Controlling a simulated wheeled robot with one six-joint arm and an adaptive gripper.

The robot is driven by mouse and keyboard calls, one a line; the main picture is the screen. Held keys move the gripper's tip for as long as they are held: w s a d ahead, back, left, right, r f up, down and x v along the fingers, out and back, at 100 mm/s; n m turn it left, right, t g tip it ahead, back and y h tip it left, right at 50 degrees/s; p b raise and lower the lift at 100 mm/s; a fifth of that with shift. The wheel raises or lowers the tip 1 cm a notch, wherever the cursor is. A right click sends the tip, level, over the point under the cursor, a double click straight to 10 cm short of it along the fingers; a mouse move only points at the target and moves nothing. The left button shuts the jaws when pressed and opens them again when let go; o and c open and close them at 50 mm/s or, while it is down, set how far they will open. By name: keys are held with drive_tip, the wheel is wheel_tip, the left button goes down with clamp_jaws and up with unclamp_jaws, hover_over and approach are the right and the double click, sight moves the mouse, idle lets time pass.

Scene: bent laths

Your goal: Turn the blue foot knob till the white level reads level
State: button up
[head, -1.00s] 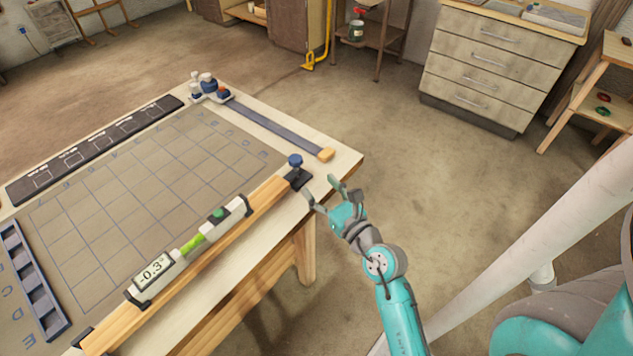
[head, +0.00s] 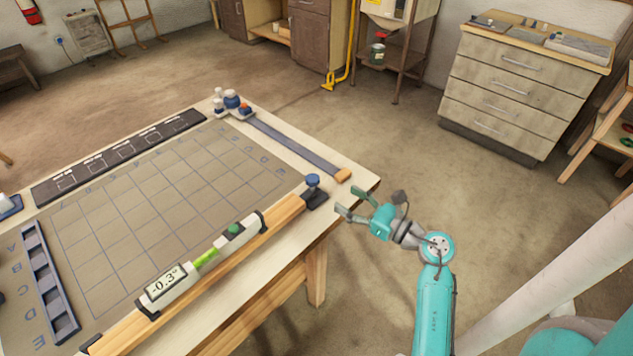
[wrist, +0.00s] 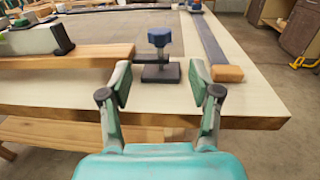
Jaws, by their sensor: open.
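The blue foot knob (head: 313,181) stands on a dark foot at the right end of the wooden lath (head: 225,254). In the wrist view the blue knob (wrist: 159,38) is upright, ahead of and between my fingers. The white level (head: 200,266) lies along the lath; its display reads -0.3°, and its green vial shows beside the display. My gripper (head: 350,202) is open and empty, just off the table's right edge, apart from the knob. In the wrist view my open gripper (wrist: 160,85) points toward the knob's dark foot.
A dark flat strip with a wooden end block (head: 343,175) lies to the right of the knob. A gridded mat (head: 170,200) covers the table's middle. A dark slotted tray (head: 48,280) lies at left. Small jars (head: 232,101) stand at the far corner. Floor right of the table is clear.

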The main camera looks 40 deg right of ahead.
sight(318, 183)
drive_tip(key=w, duration=0.3)
drive_tip(key=w+a, duration=0.1)
drive_tip(key=w, duration=0.6)
drive_tip(key=shift+w+a, duration=0.15)
drive_tip(key=shift+w, duration=0.15)
drive_tip(key=c, duration=1.1)
